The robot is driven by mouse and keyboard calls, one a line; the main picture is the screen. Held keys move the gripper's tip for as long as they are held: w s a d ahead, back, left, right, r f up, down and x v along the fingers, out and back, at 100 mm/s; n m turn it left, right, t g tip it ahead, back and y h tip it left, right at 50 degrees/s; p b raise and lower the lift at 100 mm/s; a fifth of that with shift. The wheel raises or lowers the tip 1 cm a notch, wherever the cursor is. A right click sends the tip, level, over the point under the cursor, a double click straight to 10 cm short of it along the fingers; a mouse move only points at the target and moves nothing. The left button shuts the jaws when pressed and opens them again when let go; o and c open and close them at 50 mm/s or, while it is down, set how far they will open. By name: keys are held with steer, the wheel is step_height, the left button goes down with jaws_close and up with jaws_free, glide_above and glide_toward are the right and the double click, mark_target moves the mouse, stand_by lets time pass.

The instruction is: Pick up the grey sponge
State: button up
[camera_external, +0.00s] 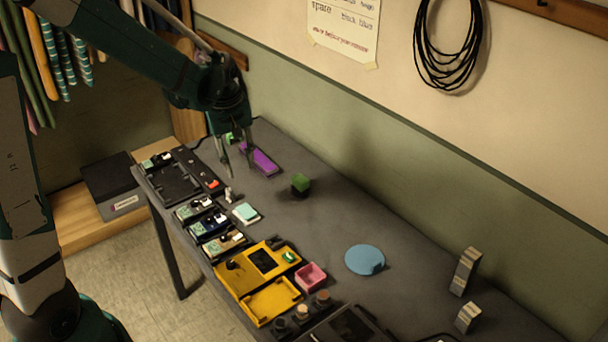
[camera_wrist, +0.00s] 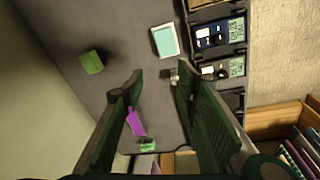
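My gripper (camera_external: 239,169) is open above the left part of the dark table, its fingers pointing down. In the wrist view the two green fingers (camera_wrist: 159,74) stand apart with nothing held between them. I cannot clearly identify a grey sponge. A small pale grey object (camera_external: 229,195) stands on the table just in front of the gripper; it also shows beside the right fingertip in the wrist view (camera_wrist: 174,76). Two greyish blocks, one tall (camera_external: 466,271) and one shorter (camera_external: 468,317), stand at the far right, well away from the gripper.
A purple piece (camera_external: 261,160) lies near the gripper. A green block (camera_external: 301,184) and a blue disc (camera_external: 365,260) lie farther right. Devices, yellow trays (camera_external: 270,301) and a pink box (camera_external: 311,276) line the front edge. The wall bounds the back; the middle is fairly clear.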

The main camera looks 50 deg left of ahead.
mark_target(229, 189)
steer(key=a+f+n, duration=0.1)
steer(key=a+f, duration=0.1)
steer(key=f, duration=0.1)
steer(key=a+f+n, duration=0.1)
steer(key=a+f, duration=0.2)
steer(key=a+f+n+g, duration=0.1)
steer(key=a+f, duration=0.2)
steer(key=shift+a+f+n+h, duration=0.1)
steer(key=shift+n+h, duration=0.2)
steer(key=shift+f, duration=0.1)
steer(key=shift+f+b, duration=0.3)
steer(key=shift+f, duration=0.9)
steer(key=shift+f, duration=0.15)
steer(key=shift+f+b, duration=0.4)
steer(key=shift+f, duration=2.05)
steer(key=c, duration=0.8)
